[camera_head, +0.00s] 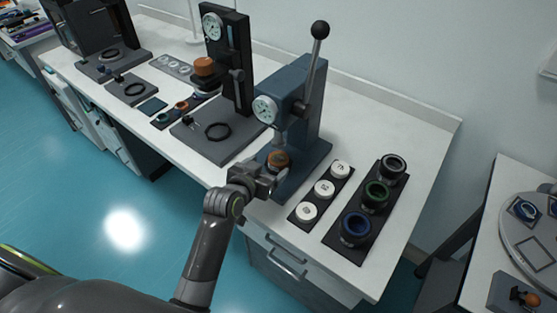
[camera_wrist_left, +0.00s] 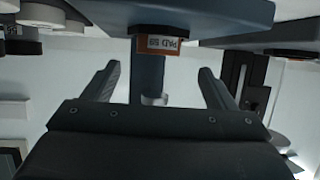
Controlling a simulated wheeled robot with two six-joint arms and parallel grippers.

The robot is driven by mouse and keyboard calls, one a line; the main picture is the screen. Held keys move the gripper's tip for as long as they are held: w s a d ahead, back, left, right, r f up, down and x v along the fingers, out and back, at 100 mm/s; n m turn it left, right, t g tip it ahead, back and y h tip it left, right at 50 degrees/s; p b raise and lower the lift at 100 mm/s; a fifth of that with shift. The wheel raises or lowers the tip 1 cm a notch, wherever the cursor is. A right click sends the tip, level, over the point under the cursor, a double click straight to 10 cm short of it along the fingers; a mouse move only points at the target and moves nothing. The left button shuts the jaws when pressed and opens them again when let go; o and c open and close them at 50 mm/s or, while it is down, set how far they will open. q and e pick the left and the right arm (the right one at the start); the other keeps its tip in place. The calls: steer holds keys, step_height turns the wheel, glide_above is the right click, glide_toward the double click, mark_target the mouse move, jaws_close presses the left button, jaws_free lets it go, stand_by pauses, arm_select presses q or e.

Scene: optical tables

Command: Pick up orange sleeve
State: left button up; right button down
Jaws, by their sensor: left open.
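An orange sleeve (camera_head: 278,160) stands on the base of the blue-grey lever press (camera_head: 300,150), under its ram. My left gripper (camera_head: 270,175) is at the front of the press base, close to the sleeve, and partly covers its lower side. In the left wrist view, which looks upside down, an orange piece with a printed label (camera_wrist_left: 157,46) appears to be this sleeve. It sits across between the two open fingers (camera_wrist_left: 158,75), beyond their tips, and nothing is held. My right gripper is not in view.
A dark strip with several white discs (camera_head: 325,188) and a tray of dark, green and blue rings (camera_head: 375,197) lie right of the press. A black gauge stand (camera_head: 240,60) with an orange-brown piece (camera_head: 204,66) is at left. The press lever (camera_head: 320,30) rises above.

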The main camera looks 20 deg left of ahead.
mark_target(277, 160)
arm_select(q)
steer(key=shift+p+x, duration=0.6)
steer(key=shift+x, duration=2.15)
steer(key=shift+d, duration=0.15)
steer(key=shift+s, duration=0.1)
steer(key=c, duration=1.1)
steer(key=shift+c, duration=0.3)
steer(key=shift+r, duration=0.1)
